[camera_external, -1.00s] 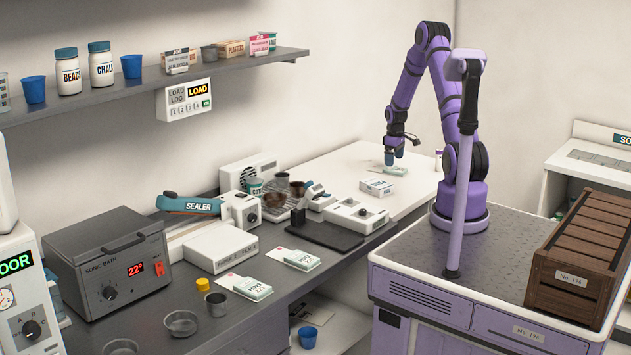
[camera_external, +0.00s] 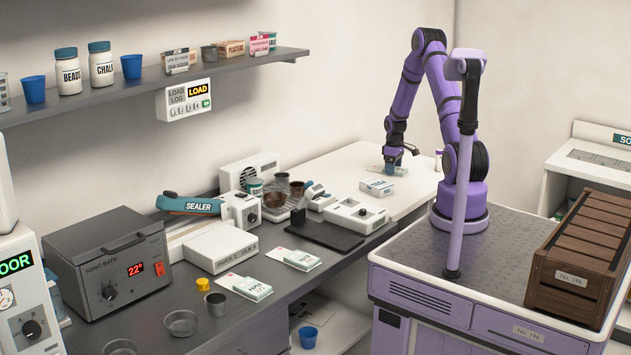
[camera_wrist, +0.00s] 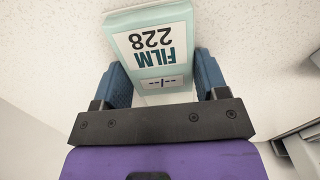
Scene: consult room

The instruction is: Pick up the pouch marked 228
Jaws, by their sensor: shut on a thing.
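The pouch marked 228 (camera_wrist: 155,50) is pale teal with a white label reading FILM 228, upside down in the wrist view. My gripper (camera_wrist: 165,82) has its two blue fingers on either side of the pouch and is shut on it. In the external view my gripper (camera_external: 393,167) points down at the far end of the white counter, with part of the pouch (camera_external: 400,171) showing beside the fingers. I cannot tell whether the pouch touches the counter.
A white box (camera_external: 377,187) lies on the counter just in front of my gripper. Other flat pouches lie nearer the camera, one (camera_external: 302,260) at mid-counter and one (camera_external: 253,289) closer. A dark flat pad (camera_external: 325,236) and a white scale-like device (camera_external: 356,215) stand between.

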